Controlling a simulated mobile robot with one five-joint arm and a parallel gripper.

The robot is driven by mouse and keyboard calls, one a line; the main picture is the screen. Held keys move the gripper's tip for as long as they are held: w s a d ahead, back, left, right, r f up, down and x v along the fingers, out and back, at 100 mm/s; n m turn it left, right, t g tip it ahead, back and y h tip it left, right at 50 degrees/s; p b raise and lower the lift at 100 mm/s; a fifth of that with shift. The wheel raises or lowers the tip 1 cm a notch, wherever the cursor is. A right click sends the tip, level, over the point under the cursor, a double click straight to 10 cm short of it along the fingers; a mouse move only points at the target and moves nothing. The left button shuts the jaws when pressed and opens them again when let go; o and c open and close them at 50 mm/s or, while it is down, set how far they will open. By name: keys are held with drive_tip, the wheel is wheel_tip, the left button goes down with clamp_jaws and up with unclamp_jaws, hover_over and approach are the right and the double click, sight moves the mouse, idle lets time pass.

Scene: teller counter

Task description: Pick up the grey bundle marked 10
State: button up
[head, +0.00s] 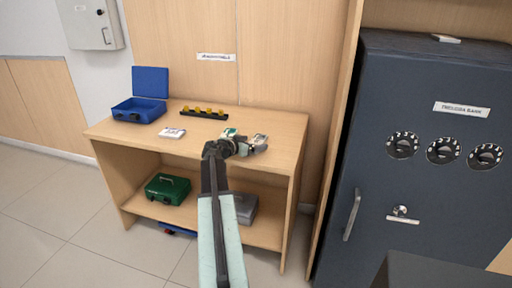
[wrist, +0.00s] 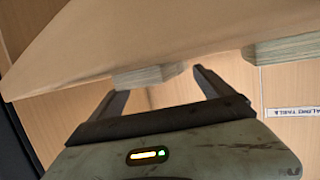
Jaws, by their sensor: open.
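A pale grey-looking bundle (head: 259,139) lies on the counter top, just beyond my gripper; I cannot read its marking. In the wrist view a pale bundle (wrist: 148,76) shows in the gap between my fingers, ahead of the tips, with no clear contact. A bundle with a green patch (head: 228,132) lies just to its left in the head view; a second bundle shows at the upper right of the wrist view (wrist: 285,48). My gripper (head: 250,148) is open and empty; it also shows in the wrist view (wrist: 160,86).
The wooden counter (head: 290,125) also holds a white bundle (head: 172,133), a black tray with yellow pieces (head: 203,112) and an open blue box (head: 138,110). A green box (head: 167,188) and a grey box (head: 246,207) sit on the shelf below. A dark safe (head: 430,80) stands right.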

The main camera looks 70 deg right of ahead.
drive_tip(key=shift+s+d+f, duration=0.1)
drive_tip(key=shift+d+f, duration=0.1)
drive_tip(key=shift+d, duration=0.35)
drive_tip(key=shift+a, duration=0.1)
drive_tip(key=c, duration=1.8)
drive_tip(key=shift+o, duration=0.2)
drive_tip(key=shift+r, duration=0.2)
